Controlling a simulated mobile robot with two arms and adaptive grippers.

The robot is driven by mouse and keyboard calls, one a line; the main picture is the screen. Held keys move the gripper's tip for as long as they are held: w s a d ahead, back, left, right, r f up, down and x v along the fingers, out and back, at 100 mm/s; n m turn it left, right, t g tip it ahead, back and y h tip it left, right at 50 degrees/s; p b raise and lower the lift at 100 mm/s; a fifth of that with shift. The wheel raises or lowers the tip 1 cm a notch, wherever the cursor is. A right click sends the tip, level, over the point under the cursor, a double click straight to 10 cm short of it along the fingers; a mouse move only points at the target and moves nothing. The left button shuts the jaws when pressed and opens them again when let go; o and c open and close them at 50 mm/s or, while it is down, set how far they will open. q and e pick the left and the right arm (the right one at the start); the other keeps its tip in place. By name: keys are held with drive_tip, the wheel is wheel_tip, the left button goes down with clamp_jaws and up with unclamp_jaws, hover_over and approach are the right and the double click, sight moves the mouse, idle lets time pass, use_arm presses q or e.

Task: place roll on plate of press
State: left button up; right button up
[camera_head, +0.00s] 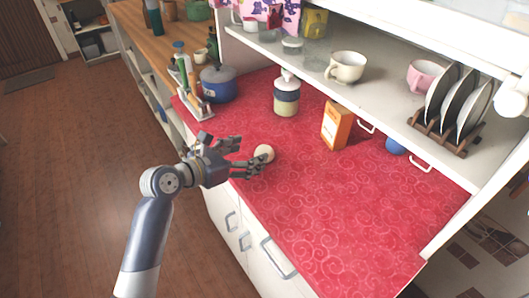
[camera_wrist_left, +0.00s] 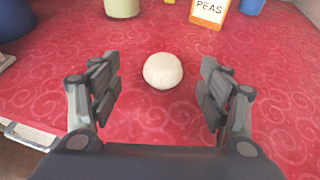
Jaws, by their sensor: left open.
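A small round cream roll (camera_head: 264,153) lies on the red oilcloth counter near its front edge. It also shows in the left wrist view (camera_wrist_left: 163,71), just beyond and between my open fingers. My left gripper (camera_head: 249,156) is open and empty, low over the counter with its fingers pointing at the roll. I see no press or plate of a press that I can make out. My right gripper is not in view.
Behind the roll stand an orange-and-white box (camera_head: 336,125), a lidded jar (camera_head: 286,94) and a blue pot (camera_head: 218,83). The shelf holds cups and a plate rack (camera_head: 446,137). The counter's right front (camera_head: 370,230) is clear.

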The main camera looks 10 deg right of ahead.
sight(260, 151)
use_arm(q)
drive_tip(key=shift+s+f+x, duration=0.1)
drive_tip(key=shift+s+x, duration=0.05)
drive_tip(key=shift+x, duration=1.2)
drive_tip(key=shift+s+f+x, duration=0.1)
drive_tip(key=shift+f+x, duration=0.05)
drive_tip(key=shift+x, duration=1.2)
drive_tip(key=c, duration=1.2)
